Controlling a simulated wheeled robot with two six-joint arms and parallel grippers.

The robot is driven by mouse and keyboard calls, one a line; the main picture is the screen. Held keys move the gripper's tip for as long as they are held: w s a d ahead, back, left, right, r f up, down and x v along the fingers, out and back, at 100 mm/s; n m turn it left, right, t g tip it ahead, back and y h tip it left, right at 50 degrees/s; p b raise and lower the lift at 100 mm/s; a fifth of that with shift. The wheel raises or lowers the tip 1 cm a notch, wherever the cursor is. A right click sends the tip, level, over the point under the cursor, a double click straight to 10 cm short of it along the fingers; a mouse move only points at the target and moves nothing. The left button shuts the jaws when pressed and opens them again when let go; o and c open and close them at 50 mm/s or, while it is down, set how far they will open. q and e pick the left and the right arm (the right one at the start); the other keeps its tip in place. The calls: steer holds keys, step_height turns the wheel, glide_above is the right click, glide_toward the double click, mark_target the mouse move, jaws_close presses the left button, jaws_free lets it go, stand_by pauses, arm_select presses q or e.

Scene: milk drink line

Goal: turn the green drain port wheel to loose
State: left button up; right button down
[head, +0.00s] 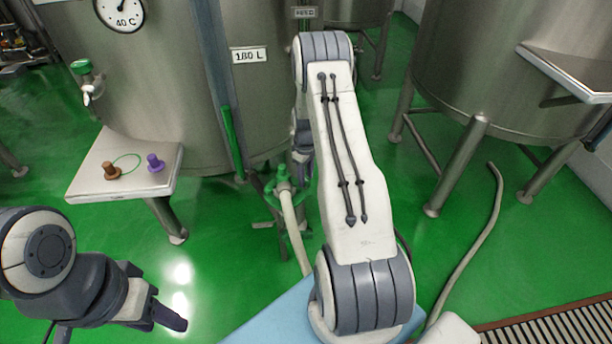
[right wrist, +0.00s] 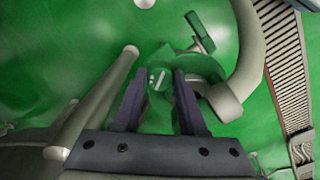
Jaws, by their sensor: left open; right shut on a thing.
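The green drain port (head: 283,180) sits low at the foot of the big steel tank, with a pale hose leading down from it. My right gripper (head: 302,165) reaches down beside it, mostly hidden behind my right arm. In the right wrist view the two dark fingers of the right gripper (right wrist: 158,85) are shut on the green wheel (right wrist: 158,77), which has a pale mark on its face. Most of the wheel's rim is hidden by the fingers. My left gripper (head: 160,308) is open and empty at the lower left, away from the port.
The steel tank (head: 180,70) carries a 180 L label and a dial. A pale platform (head: 85,180) with brown and purple knobs stands at left. A second tank (head: 480,70) and its legs stand at right. A floor grate (head: 555,330) lies at lower right.

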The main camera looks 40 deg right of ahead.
mark_target(306, 179)
steer(key=shift+s, duration=0.15)
steer(key=shift+c, duration=2.3)
jaws_free()
step_height(306, 179, up, 10)
steer(key=shift+r, duration=0.25)
steer(key=s+a+r+n+p, duration=0.1)
steer(key=s+a+r, duration=0.1)
steer(key=a+r, duration=0.55)
steer(key=s+a+r+n+p, duration=0.15)
steer(key=a+r, duration=0.25)
steer(key=a, duration=0.7)
steer(key=s+a+r+p, duration=0.2)
steer(key=a+r, duration=0.4)
steer(key=a, duration=0.3)
steer(key=s+a+r+p, duration=0.1)
steer(key=s+a+r, duration=0.1)
steer(key=s, duration=0.5)
steer(key=s+a+r+n+p, duration=0.1)
steer(key=s+a+r, duration=0.1)
steer(key=s+a, duration=0.3)
steer(key=s+a+r+n+y+p, duration=0.1)
steer(key=s+a+r, duration=0.1)
steer(key=s, duration=0.7)
steer(key=shift+s+a+r, duration=0.2)
steer(key=shift+a+r, duration=0.05)
steer(key=shift+a, duration=0.4)
